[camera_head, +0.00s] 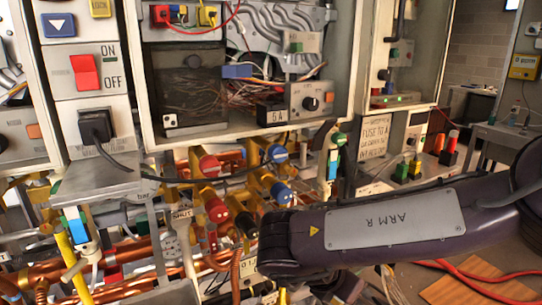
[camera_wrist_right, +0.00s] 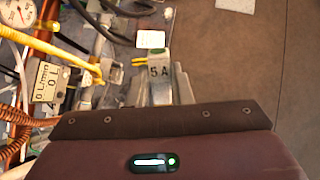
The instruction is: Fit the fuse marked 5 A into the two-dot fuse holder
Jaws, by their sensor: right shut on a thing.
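A grey piece marked 5 A (camera_wrist_right: 159,70) shows in the right wrist view, held at the tips of my right gripper (camera_wrist_right: 160,88). The gripper is shut on it. In the head view my right arm (camera_head: 395,225) reaches in from the right, in front of the lower pipework. The gripper's fingertips and the fuse cannot be made out there. My left gripper is not in view.
An open cabinet (camera_head: 143,75) with loose wires stands above, with a small plate (camera_head: 273,115) that seems to read 5 A. Copper pipes and valves (camera_head: 215,207) crowd the lower left. In the wrist view a gauge (camera_wrist_right: 18,12) and yellow pipe (camera_wrist_right: 50,48) lie left; brown surface right is mostly clear.

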